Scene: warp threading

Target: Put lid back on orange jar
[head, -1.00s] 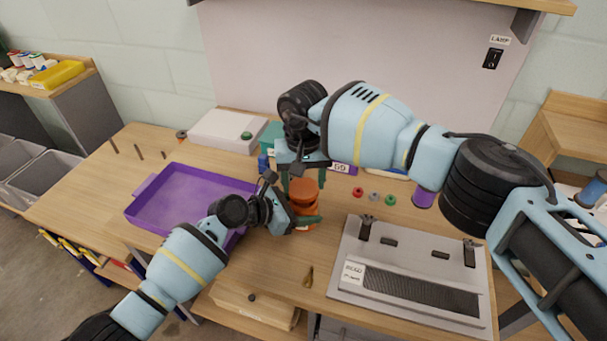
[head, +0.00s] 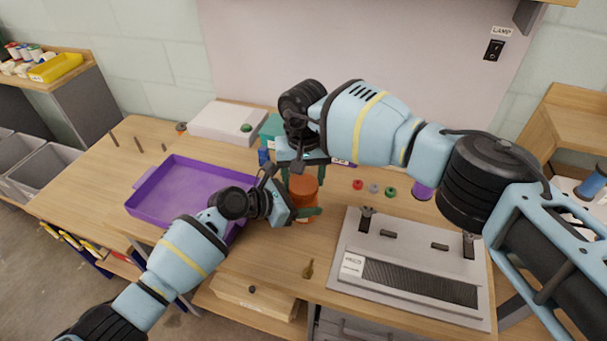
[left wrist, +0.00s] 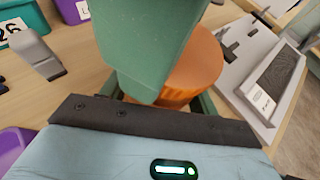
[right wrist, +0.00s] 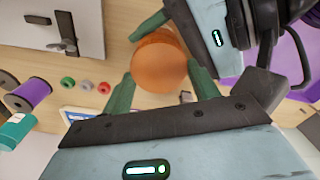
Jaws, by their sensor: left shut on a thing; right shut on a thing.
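The orange jar (head: 304,211) stands upright on the table in the middle of the head view. Its orange lid (head: 303,186) sits right on top of it, with no clear gap visible. My left gripper (head: 297,214) is shut around the jar's body from the left. My right gripper (head: 303,174) comes from above and is shut on the lid. In the right wrist view the round lid (right wrist: 158,62) is between the green fingers and hides most of the jar. In the left wrist view a green finger covers part of the lid (left wrist: 198,62) and jar.
A purple tray (head: 160,207) lies to the left. A grey loom-like board (head: 345,287) is at the right. Several small coloured rings (head: 374,188) and a purple spool (head: 424,190) lie behind it. A small brass tool (head: 308,269) lies in front of the jar.

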